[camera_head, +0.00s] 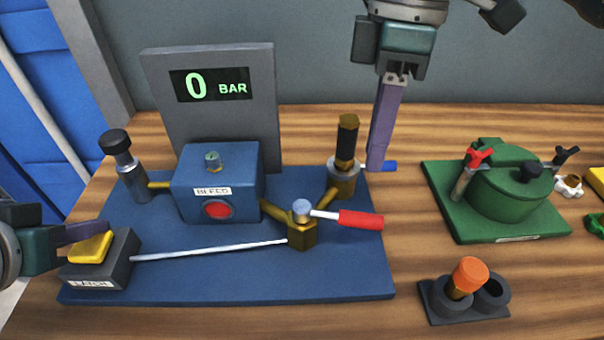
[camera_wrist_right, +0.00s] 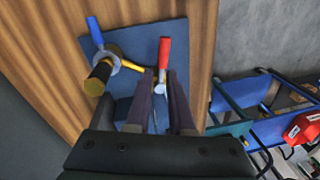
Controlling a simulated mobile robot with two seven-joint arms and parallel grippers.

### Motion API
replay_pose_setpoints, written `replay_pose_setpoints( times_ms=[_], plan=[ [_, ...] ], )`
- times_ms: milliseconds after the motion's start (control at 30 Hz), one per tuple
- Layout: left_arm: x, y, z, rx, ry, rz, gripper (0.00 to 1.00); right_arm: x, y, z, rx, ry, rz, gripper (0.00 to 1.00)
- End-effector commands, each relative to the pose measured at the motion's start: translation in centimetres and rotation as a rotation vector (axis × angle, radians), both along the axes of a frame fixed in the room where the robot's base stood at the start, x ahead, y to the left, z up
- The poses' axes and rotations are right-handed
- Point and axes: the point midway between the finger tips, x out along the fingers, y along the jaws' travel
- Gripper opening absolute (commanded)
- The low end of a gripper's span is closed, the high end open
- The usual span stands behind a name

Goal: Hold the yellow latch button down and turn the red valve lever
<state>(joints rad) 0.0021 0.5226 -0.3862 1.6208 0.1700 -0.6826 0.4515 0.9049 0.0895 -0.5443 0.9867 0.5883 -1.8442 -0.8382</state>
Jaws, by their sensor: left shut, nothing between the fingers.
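The yellow latch button (camera_head: 91,246) sits on a dark block at the left front of the blue plate. My left gripper (camera_head: 103,228) is shut and empty, its fingertips at the button's back edge; I cannot tell whether they touch it. The red valve lever (camera_head: 360,219) points right from a brass valve (camera_head: 302,234); a thin rod joins this valve to the latch block. My right gripper (camera_head: 376,166) points down behind the lever, apart from it. In the right wrist view its fingers (camera_wrist_right: 161,75) are open, with the red lever (camera_wrist_right: 164,55) seen beyond the gap.
The grey panel (camera_head: 262,130) reads 0 BAR. A blue box (camera_head: 240,185) marked BLEED has a red round button (camera_head: 217,209). A blue-handled valve (camera_head: 343,175) stands beside my right fingers. A green lidded unit (camera_head: 508,195) and an orange-capped holder (camera_head: 468,276) are at right.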

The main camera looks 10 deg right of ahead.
Motion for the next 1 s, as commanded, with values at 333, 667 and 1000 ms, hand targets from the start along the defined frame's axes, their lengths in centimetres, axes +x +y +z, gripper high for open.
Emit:
replay_pose_setpoints(
  times_ms=[333, 667, 1000],
  plan=[
    [-0.5, 0.2, -0.8, 0.005, 0.022, 0.004, 0.00, -4.9, 0.8, -5.2, 0.048, -0.254, -0.011, 0.00],
    [-0.5, 0.2, -0.7, 0.005, 0.022, 0.004, 0.00, -11.2, 0.6, -3.0, 0.123, -0.511, -0.081, 0.00],
    [-0.5, 0.2, -0.8, 0.005, 0.022, 0.004, 0.00, -14.3, 0.1, 0.4, 0.168, -0.638, -0.127, 0.00]
  ],
)
